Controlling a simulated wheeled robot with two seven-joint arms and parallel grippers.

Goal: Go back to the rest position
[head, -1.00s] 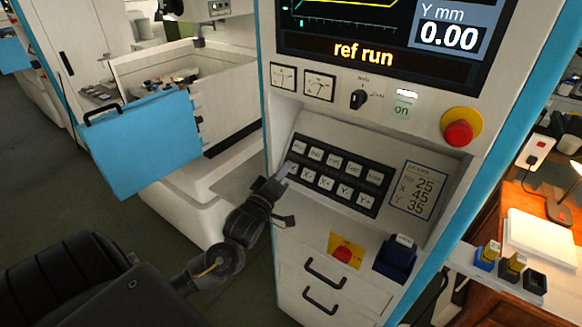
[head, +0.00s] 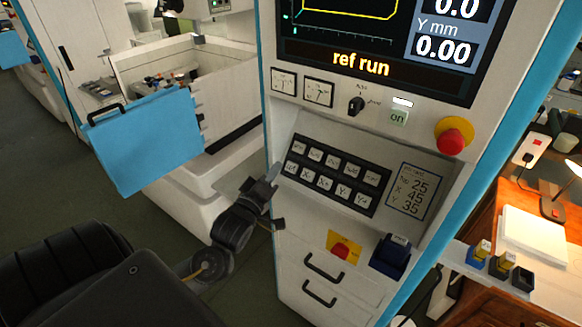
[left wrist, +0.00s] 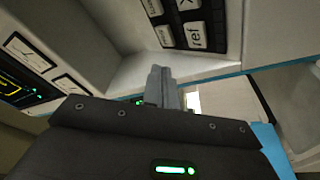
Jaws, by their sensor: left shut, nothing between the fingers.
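My left gripper (head: 274,172) is shut and empty. In the head view it stands just left of the machine's key panel (head: 333,176), near the left edge of the console, apart from the keys as far as I can tell. In the left wrist view its closed fingers (left wrist: 164,88) point up the picture toward the sloped console, below the keys, one of which is marked "ref" (left wrist: 194,35). The screen (head: 375,45) reads "ref run" and Y mm 0.00. My right gripper does not show in either view.
The console (head: 300,235) carries a rotary switch (head: 356,105), a red stop button (head: 451,142) and a red switch on yellow (head: 341,250). A blue door (head: 146,140) stands at the left. A wooden desk (head: 510,200) is at the right. Dark floor (head: 35,170) shows at the left.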

